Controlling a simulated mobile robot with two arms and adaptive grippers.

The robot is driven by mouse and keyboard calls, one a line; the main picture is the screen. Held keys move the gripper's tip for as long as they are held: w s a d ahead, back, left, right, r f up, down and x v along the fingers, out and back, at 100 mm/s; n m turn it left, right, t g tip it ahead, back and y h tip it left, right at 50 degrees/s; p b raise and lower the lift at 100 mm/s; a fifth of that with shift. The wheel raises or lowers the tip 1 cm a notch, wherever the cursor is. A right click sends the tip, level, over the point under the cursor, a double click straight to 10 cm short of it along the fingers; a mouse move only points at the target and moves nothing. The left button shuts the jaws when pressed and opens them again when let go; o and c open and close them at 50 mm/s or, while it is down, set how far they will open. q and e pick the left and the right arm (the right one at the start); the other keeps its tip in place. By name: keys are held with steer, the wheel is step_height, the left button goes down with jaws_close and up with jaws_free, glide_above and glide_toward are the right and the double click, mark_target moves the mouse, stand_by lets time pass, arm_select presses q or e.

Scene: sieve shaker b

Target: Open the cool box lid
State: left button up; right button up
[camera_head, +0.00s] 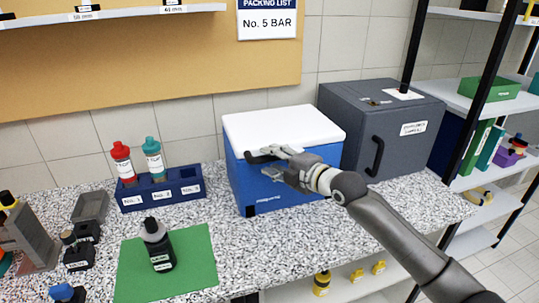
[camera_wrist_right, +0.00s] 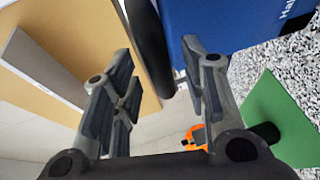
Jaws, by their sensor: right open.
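The cool box (camera_head: 245,187) is blue and stands on the speckled counter. Its white lid (camera_head: 285,126) lies flat and closed on top. A black handle (camera_head: 258,158) shows at the upper front of the box. My right gripper (camera_head: 274,158) is at that handle, in front of the box. In the right wrist view, the open fingers (camera_wrist_right: 158,65) have the dark handle (camera_wrist_right: 150,40) between their tips, with a gap on the left side. The blue box wall (camera_wrist_right: 230,25) is just beyond the right finger. My left gripper is not in view.
A grey box (camera_head: 350,145) with a front handle stands close to the right of the cool box. A blue rack (camera_head: 160,198) with red and teal bottles is to the left. A dark bottle (camera_head: 158,245) stands on the green mat (camera_head: 200,262). Shelving (camera_head: 470,95) is at the right.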

steer(key=shift+x, duration=1)
steer(key=shift+c, duration=0.3)
jaws_close()
